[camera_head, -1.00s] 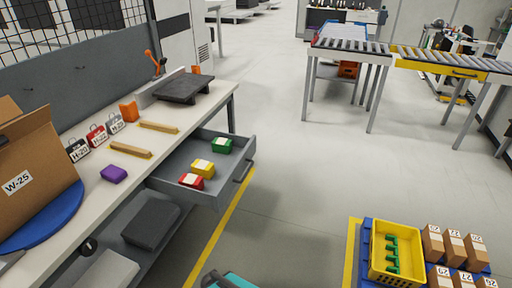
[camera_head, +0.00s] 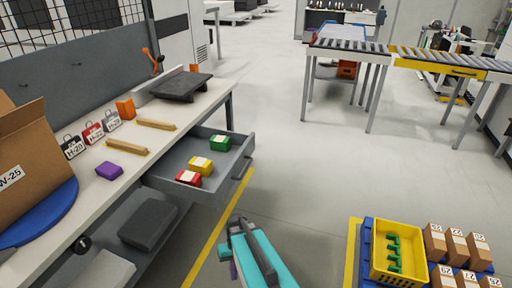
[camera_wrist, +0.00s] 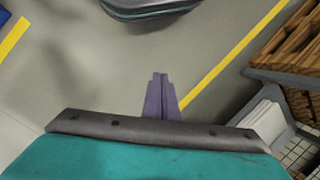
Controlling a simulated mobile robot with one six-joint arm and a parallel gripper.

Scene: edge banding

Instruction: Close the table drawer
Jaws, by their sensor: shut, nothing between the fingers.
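The table drawer (camera_head: 179,158) is pulled out from under the long workbench (camera_head: 84,192). It is grey, with a handle on its front panel. A red box (camera_head: 188,178), a yellow box (camera_head: 201,166) and a green box (camera_head: 220,143) lie inside it. My teal arm end shows at the bottom of the head view, in front of and below the drawer, apart from it. In the wrist view, the purple fingers of my gripper (camera_wrist: 160,80) are together with nothing between them, over the floor. The drawer handle is not clearly seen in the wrist view.
A cardboard box (camera_head: 32,160) stands on a blue disc on the bench. A roller conveyor (camera_head: 350,44) is at the back. The floor right of the drawer is clear.

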